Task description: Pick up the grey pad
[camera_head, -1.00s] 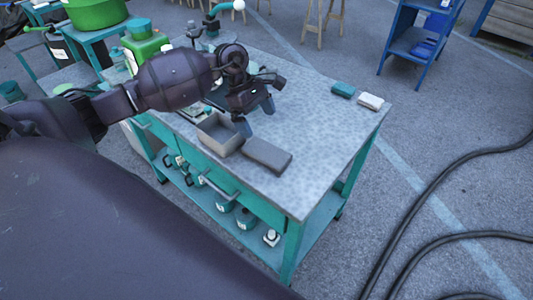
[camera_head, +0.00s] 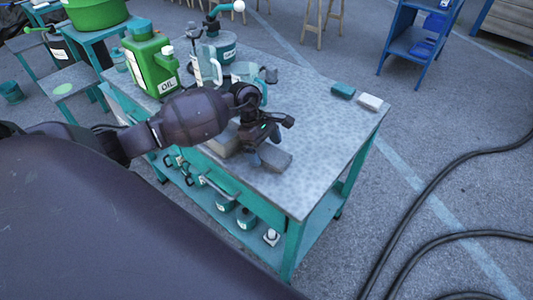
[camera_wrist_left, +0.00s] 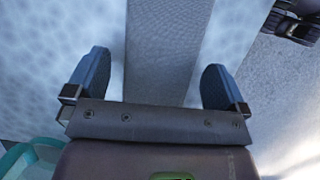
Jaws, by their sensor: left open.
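The grey pad (camera_head: 276,158) lies on the worktable, near its front edge and partly hidden behind my left gripper. In the left wrist view the pad (camera_wrist_left: 167,45) runs lengthwise between the two blue-grey fingers. My left gripper (camera_wrist_left: 155,78) is open, with a gap between each finger and the pad. In the head view my left gripper (camera_head: 263,143) is directly over the pad, pointing down. I cannot tell how far down the fingertips reach beside it. My right gripper is not in view.
A green oil can (camera_head: 152,68) and teal-and-grey vessels stand at the table's back left. A teal block (camera_head: 343,90) and white block (camera_head: 369,102) lie far right. The table's right part is clear.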

